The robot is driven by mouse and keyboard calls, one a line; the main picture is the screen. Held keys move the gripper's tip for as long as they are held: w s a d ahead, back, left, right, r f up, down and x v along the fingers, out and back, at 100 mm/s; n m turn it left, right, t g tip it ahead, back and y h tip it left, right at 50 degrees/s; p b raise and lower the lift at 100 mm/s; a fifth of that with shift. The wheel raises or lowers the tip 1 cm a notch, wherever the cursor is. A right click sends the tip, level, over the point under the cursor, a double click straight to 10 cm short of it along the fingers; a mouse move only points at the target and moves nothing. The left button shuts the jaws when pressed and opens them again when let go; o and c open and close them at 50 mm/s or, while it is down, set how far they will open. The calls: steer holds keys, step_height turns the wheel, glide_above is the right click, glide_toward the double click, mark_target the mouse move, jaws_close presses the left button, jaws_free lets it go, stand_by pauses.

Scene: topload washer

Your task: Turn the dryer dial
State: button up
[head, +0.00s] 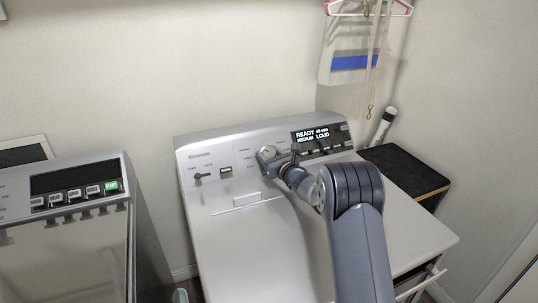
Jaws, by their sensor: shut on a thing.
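The dryer (250,245) is the light grey machine in the middle of the head view, with a raised control panel (213,163) along its back edge. The round dial (268,152) sits near the middle of that panel. My gripper (272,163) is at the dial, reached by my arm from the lower right, and it is shut on the dial. The fingers and the lower part of the dial are largely hidden by my wrist, and I cannot tell the dial's pointer angle. A lit display (311,134) right of the dial reads READY, MEDIUM and LOUD.
A second machine (70,250) with several square buttons stands at the left. A dark-topped stand (405,168) is at the right. Hangers and a bag (350,55) hang on the back wall. A small knob (198,177) is at the panel's left.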

steer(key=shift+n, duration=0.4)
steer(key=shift+c, duration=0.3)
steer(key=shift+n+g+y+b, duration=0.6)
steer(key=shift+n+g+b, duration=0.1)
steer(key=shift+n, duration=0.4)
steer(key=n+g+y, duration=0.1)
steer(key=n+g, duration=0.1)
steer(key=n, duration=0.2)
steer(key=shift+n+g+y, duration=0.5)
steer(key=shift+n+g, duration=0.6)
steer(key=shift+n, duration=0.2)
steer(key=o, duration=1)
steer(key=shift+c, duration=0.2)
steer(key=shift+d+r, duration=0.1)
steer(key=shift+d, duration=0.05)
